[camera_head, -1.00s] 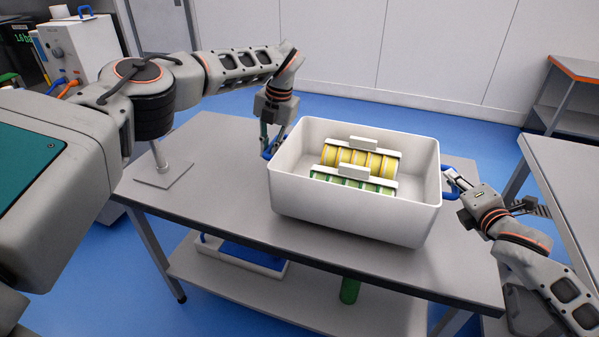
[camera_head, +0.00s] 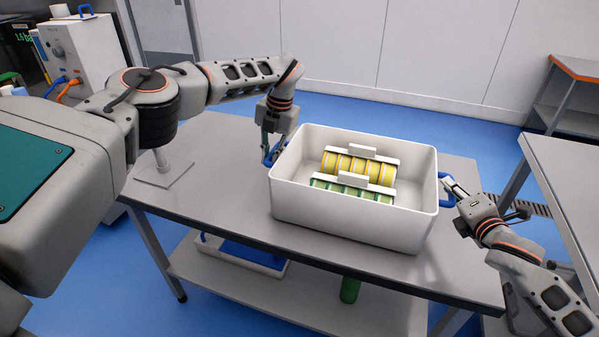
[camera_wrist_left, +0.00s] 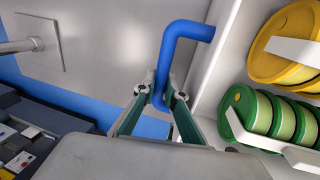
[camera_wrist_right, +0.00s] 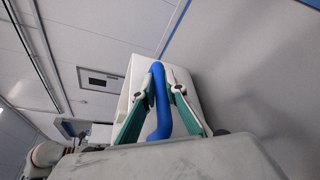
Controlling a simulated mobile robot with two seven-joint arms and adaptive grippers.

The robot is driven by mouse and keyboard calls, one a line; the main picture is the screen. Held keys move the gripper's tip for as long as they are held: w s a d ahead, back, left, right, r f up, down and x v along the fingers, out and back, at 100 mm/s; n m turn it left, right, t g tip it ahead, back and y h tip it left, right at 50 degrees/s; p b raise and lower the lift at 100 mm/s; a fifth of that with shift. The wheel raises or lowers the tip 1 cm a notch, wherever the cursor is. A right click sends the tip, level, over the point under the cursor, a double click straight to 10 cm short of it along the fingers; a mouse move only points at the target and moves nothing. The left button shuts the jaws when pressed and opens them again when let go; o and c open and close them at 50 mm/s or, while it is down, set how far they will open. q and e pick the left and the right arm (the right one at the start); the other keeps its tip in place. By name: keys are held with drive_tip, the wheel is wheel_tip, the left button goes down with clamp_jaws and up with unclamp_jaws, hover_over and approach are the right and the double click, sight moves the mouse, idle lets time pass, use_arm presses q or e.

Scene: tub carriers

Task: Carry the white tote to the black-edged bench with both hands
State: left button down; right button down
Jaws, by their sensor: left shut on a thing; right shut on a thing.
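The white tote (camera_head: 345,228) is upright at the black-edged bench (camera_head: 215,155), over the right part of its top. Whether its base touches the top is hard to tell. Inside lie a yellow-ringed spool rack and a green-ringed one (camera_head: 350,187). My left gripper (camera_head: 268,157) is shut on the tote's left blue handle, also seen in the left wrist view (camera_wrist_left: 190,30). My right gripper (camera_head: 448,185) is shut on the right blue handle, which shows in the right wrist view (camera_wrist_right: 163,115).
A stand with a square base (camera_head: 160,172) is on the bench's left part. A lower shelf (camera_head: 310,297) holds a blue-and-white tray and a green cylinder. Another bench (camera_head: 570,175) stands close at right; an orange-edged one (camera_head: 575,70) is behind.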

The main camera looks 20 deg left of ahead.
use_arm(q)
drive_tip(key=shift+w+d+f, duration=0.1)
drive_tip(key=shift+f, duration=0.25)
use_arm(e)
drive_tip(key=shift+a, duration=0.1)
use_arm(q)
drive_tip(key=c, duration=2.1)
unclamp_jaws()
drive_tip(key=shift+f, duration=0.15)
use_arm(e)
drive_tip(key=c, duration=2)
unclamp_jaws()
drive_tip(key=shift+f, duration=0.45)
drive_tip(key=shift+c, duration=0.2)
use_arm(q)
drive_tip(key=shift+s, duration=0.35)
use_arm(e)
drive_tip(key=shift+s+r, duration=0.1)
drive_tip(key=shift+s, duration=0.1)
